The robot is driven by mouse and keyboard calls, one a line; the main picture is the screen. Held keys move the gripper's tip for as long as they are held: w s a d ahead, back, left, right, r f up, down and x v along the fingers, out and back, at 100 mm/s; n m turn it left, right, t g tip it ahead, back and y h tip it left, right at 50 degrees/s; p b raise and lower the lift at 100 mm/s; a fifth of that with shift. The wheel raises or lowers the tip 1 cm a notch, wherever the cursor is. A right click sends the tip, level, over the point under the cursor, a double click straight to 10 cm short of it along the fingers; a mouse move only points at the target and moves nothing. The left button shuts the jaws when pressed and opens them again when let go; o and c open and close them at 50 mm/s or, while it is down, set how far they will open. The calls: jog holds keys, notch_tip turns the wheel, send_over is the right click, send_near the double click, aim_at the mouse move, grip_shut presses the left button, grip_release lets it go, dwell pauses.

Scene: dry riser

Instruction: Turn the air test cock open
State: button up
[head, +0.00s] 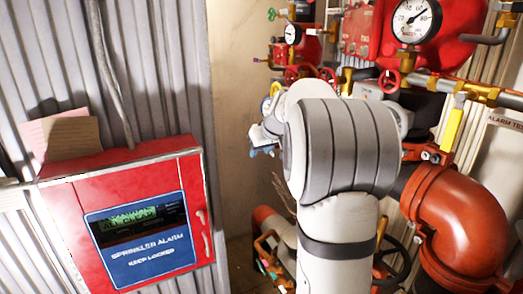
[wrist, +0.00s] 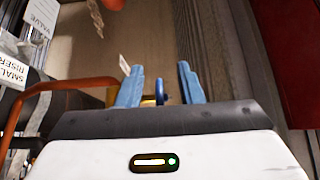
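My gripper (wrist: 161,67) is open in the wrist view, its two blue fingers apart with nothing held. Beyond and between the fingers shows a small blue handle (wrist: 160,92) beside a brass-coloured part (wrist: 147,101); my gripper body hides the rest. I cannot tell whether this is the air test cock. In the head view my gripper (head: 262,148) shows at the left of my arm, in front of the bare wall, mostly hidden by my wrist. A yellow lever (head: 453,130) hangs down from the brass pipework, near an "ALARM TE…" label (head: 505,122).
A red sprinkler alarm box (head: 150,215) stands at the left. Red valves, a pressure gauge (head: 412,18) and a large orange-red pipe elbow (head: 460,220) crowd the right. In the wrist view an orange curved pipe (wrist: 50,88) and hanging tags (wrist: 40,15) lie left.

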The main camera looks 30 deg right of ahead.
jog(key=b+v, duration=0.1)
jog(key=v, duration=0.6)
jog(key=shift+s+r, duration=0.25)
jog(key=shift+r, duration=0.05)
dwell(0.4)
